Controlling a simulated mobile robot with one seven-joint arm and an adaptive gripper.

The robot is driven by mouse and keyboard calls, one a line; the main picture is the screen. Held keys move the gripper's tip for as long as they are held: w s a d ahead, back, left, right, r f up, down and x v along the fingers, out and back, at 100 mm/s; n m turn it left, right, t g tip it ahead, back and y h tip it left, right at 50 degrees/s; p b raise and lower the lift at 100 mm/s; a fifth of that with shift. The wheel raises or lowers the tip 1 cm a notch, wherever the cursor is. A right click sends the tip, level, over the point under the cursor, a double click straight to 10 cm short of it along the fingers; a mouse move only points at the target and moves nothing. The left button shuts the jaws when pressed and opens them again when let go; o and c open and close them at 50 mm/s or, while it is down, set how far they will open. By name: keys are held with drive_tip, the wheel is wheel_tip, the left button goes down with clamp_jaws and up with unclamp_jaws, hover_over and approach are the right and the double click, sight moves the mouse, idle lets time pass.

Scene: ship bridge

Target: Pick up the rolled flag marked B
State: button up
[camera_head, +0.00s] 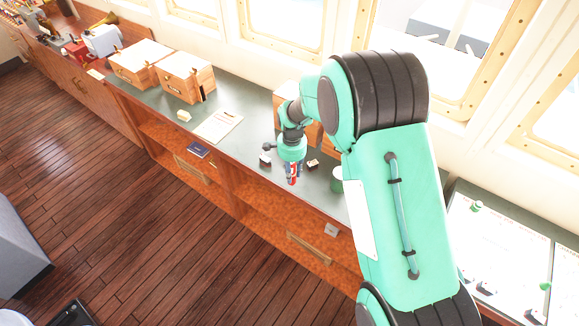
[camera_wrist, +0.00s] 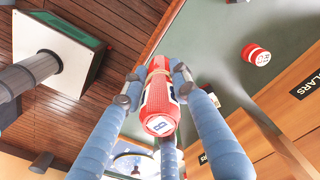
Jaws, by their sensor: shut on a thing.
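The rolled flag marked B (camera_wrist: 158,98) is a red roll with a light tie band around it and a white end carrying a blue letter B. My gripper (camera_wrist: 152,82) is shut on it, with blue-grey fingers on both sides of the roll. In the head view my gripper (camera_head: 292,172) is over the front part of the grey-green counter, with the red flag (camera_head: 293,181) showing between the fingers. I cannot tell from these views whether the flag touches the counter.
Small items lie close to my gripper. A red-and-white round thing (camera_wrist: 256,54) shows in the wrist view. The wooden floor (camera_head: 130,230) is open.

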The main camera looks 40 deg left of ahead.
drive_tip(key=s+d, duration=0.6)
drive_tip(key=d, duration=0.1)
drive_tip(key=shift+s+d+r+b, duration=0.15)
drive_tip(key=shift+s+r+b, duration=0.2)
drive_tip(key=shift+r, duration=0.1)
drive_tip(key=shift+w, duration=0.1)
idle(0.3)
